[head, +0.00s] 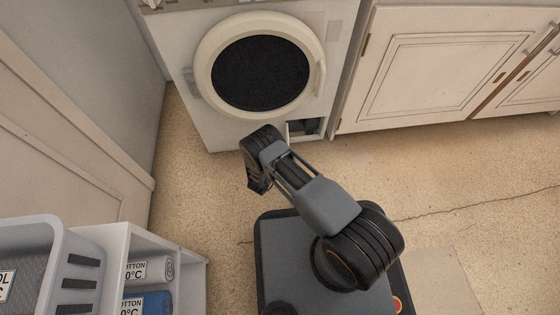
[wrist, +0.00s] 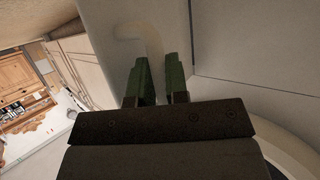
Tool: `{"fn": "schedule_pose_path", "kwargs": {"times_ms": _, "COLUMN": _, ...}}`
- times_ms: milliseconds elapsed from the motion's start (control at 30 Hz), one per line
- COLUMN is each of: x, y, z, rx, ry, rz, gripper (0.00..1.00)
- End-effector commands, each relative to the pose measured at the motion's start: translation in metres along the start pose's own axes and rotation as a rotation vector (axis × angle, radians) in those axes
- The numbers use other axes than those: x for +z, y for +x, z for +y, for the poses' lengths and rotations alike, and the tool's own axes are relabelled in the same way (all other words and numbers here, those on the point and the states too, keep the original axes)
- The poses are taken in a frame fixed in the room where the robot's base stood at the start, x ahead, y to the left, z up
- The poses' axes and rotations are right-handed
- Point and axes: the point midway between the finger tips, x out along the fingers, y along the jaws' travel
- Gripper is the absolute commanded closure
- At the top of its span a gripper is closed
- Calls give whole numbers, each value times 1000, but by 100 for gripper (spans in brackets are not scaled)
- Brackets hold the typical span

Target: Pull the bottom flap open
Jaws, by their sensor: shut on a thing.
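The washing machine (head: 205,110) stands ahead in the head view, with its round door (head: 205,62) shut. At its bottom right is a small rectangular opening (head: 292,130) with a dark inside. The flap itself is hidden or hard to make out behind my arm there. My gripper (head: 258,186) is low in front of the machine, left of the opening, with its fingertips hidden. In the wrist view, the green fingers of my gripper (wrist: 158,80) are shut on a pale curved handle (wrist: 148,38), which runs between them and bends left at its top.
White cupboards (head: 440,70) stand right of the machine. A pale panelled wall or door (head: 70,140) is at left. A shelf unit (head: 192,262) with rolled towels and a grey basket (head: 60,235) are at lower left. Speckled floor (head: 460,180) is clear at right.

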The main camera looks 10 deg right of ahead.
Motion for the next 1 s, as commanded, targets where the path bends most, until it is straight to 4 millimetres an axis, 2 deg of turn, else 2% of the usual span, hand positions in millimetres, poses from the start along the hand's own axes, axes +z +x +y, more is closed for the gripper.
{"fn": "schedule_pose_path", "kwargs": {"times_ms": 100, "x": 0, "y": 0, "z": 1, "rx": 0, "ry": -6, "rz": 1, "gripper": 100}}
{"fn": "schedule_pose_path", "kwargs": {"times_ms": 133, "x": 0, "y": 0, "z": 1, "rx": 0, "ry": -6, "rz": 1, "gripper": 84}}
{"fn": "schedule_pose_path", "kwargs": {"times_ms": 400, "x": 0, "y": 0, "z": 0, "rx": 0, "ry": -3, "rz": 1, "gripper": 61}}
{"fn": "schedule_pose_path", "kwargs": {"times_ms": 633, "x": 0, "y": -1, "z": 0, "rx": -1, "ry": -2, "rz": 0, "gripper": 61}}
{"fn": "schedule_pose_path", "kwargs": {"times_ms": 733, "x": -1, "y": -8, "z": 0, "rx": -3, "ry": -3, "rz": 0, "gripper": 61}}
{"fn": "schedule_pose_path", "kwargs": {"times_ms": 867, "x": -3, "y": -29, "z": 0, "rx": -4, "ry": -5, "rz": 0, "gripper": 61}}
{"fn": "schedule_pose_path", "kwargs": {"times_ms": 1000, "x": -4, "y": -58, "z": 0, "rx": -5, "ry": -6, "rz": 1, "gripper": 61}}
